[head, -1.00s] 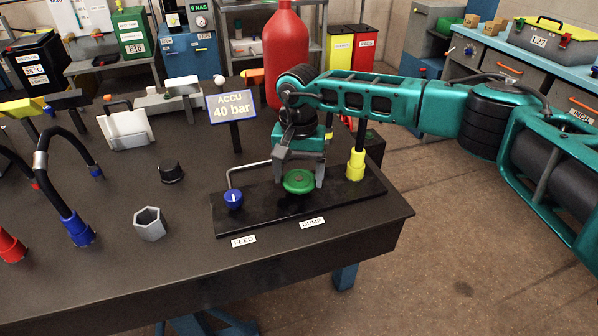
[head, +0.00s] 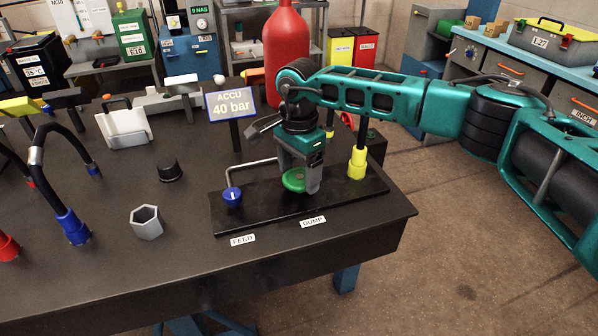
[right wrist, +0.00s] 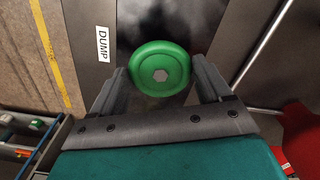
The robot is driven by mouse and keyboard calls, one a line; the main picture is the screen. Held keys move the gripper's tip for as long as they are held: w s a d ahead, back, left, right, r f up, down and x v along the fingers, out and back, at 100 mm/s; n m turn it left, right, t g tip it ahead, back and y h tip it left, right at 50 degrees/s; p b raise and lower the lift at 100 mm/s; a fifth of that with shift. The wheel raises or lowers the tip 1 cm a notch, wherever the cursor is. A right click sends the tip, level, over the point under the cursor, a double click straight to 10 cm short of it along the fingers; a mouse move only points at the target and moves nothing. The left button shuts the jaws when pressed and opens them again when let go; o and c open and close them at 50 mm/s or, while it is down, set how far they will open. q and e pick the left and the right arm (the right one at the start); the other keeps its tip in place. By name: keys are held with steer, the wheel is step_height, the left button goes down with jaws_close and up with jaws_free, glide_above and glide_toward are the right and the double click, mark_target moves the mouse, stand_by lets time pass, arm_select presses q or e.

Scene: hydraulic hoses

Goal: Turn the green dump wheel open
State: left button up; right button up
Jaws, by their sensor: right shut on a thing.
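The green dump wheel (head: 293,180) stands on the black base plate (head: 262,211) behind the DUMP label (head: 312,221). My right gripper (head: 299,185) comes down over it from above and is shut on it, partly hiding it in the head view. In the right wrist view the wheel (right wrist: 160,67) sits between the two fingers (right wrist: 160,88), one on each side, with its hex centre facing the camera. My left gripper is not in view.
A blue knob (head: 232,197) with a bent grey pipe is left of the wheel, behind the FEED label (head: 242,239). A yellow-collared post (head: 357,163) stands close on the right. The sign reading 40 bar (head: 231,104) and red bottle (head: 286,50) stand behind.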

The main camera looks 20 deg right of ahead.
mark_target(299, 176)
steer(key=m, duration=0.4)
steer(key=shift+w+m, duration=0.1)
steer(key=shift+m, duration=2.8)
steer(key=shift+w, duration=0.1)
steer(key=o, duration=1)
step_height(299, 176, up, 13)
